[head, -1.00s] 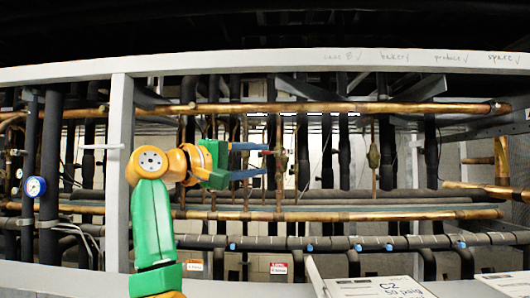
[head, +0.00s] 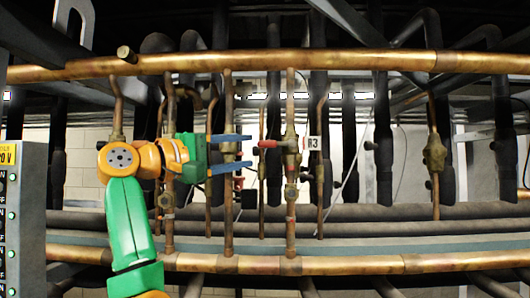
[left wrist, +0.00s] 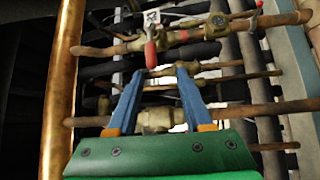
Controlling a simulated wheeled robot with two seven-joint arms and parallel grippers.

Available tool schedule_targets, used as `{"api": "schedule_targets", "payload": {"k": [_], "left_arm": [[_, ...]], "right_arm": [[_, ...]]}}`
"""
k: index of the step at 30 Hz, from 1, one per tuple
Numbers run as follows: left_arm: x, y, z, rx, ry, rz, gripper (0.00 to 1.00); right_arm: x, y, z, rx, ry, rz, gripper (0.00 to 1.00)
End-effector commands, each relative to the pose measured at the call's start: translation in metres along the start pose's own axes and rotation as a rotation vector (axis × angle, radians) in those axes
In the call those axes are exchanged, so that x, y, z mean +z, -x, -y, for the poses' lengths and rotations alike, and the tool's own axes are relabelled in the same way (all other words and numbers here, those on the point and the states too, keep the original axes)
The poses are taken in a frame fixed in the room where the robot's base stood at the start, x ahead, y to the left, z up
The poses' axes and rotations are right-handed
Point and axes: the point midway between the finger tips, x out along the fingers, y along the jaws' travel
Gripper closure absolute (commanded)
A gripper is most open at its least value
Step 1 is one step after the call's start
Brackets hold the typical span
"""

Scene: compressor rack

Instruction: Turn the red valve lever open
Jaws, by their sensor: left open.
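The red valve lever (head: 267,144) sticks out to the left from a brass valve (head: 291,144) on a vertical copper pipe. A white tag hangs just right of the valve. My left gripper (head: 249,151) is open and empty, with its blue fingers pointing right at the lever. The lever's end is just beyond the fingertips, nearer the upper finger. In the left wrist view, the red lever (left wrist: 150,53) shows ahead of the open left gripper (left wrist: 160,74), nearer its left finger. Whether they touch cannot be told. My right gripper is out of view.
A thick copper pipe (head: 330,61) runs across above, and another (head: 350,264) runs below. Several vertical pipes stand around the gripper. A smaller red-handled part (head: 238,183) sits below the fingers. A grey panel (head: 22,215) is at the left edge. Another brass valve (head: 434,153) is at right.

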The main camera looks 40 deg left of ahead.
Motion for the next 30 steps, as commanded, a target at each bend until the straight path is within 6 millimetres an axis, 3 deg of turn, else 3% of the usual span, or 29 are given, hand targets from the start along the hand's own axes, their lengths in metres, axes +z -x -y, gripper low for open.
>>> {"api": "schedule_targets", "payload": {"k": [12, 20, 26, 30], "left_arm": [[0.0, -0.067, -0.003, -0.003, 0.0, 0.002, 0.49], [0.0, -0.071, 0.0, 0.0, 0.0, 0.0, 0.49], [0.0, -0.071, 0.0, 0.0, 0.0, 0.0, 0.98], [0.0, -0.07, 0.0, 0.0, 0.0, 0.001, 1.0]], "right_arm": [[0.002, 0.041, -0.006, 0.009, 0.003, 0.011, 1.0], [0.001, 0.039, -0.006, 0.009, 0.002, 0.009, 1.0], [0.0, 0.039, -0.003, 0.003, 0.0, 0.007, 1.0], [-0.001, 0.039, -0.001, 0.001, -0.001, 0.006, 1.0]]}}
